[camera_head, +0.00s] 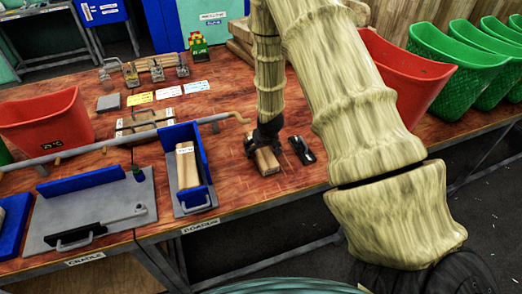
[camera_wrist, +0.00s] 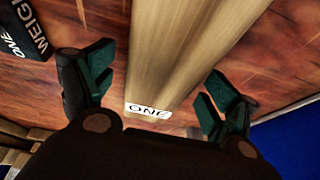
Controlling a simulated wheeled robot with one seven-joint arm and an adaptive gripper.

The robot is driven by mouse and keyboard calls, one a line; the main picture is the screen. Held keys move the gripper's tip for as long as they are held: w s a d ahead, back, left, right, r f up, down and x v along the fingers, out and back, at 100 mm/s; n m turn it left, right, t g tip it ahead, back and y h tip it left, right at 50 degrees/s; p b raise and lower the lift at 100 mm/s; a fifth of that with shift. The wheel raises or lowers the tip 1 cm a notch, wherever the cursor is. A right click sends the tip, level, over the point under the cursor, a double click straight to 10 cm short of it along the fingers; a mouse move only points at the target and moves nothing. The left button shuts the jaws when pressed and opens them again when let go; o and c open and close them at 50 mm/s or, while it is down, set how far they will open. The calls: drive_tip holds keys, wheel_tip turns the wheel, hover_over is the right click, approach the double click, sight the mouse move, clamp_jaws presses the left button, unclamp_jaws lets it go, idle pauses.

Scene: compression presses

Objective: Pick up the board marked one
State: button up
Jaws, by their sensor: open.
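The board marked one (camera_wrist: 185,55) is a pale wooden piece with a white "ONE" label, lying on the red-brown wooden table. In the head view the board (camera_head: 266,164) lies right of the blue tray, partly hidden under my gripper (camera_head: 264,143). In the wrist view my gripper (camera_wrist: 155,95) is open, with one green-padded finger on each side of the board. Gaps show between the fingers and the board's sides.
A black weight (camera_head: 300,150) marked "ONE" lies close to the right of the board. The blue tray (camera_head: 204,172) holds another labelled board (camera_head: 187,168) to the left. A grey rail (camera_head: 90,145) crosses the table at left. A red bin (camera_head: 403,78) stands at right.

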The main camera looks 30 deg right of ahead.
drive_tip(key=shift+w, duration=0.1)
drive_tip(key=c, duration=1.3)
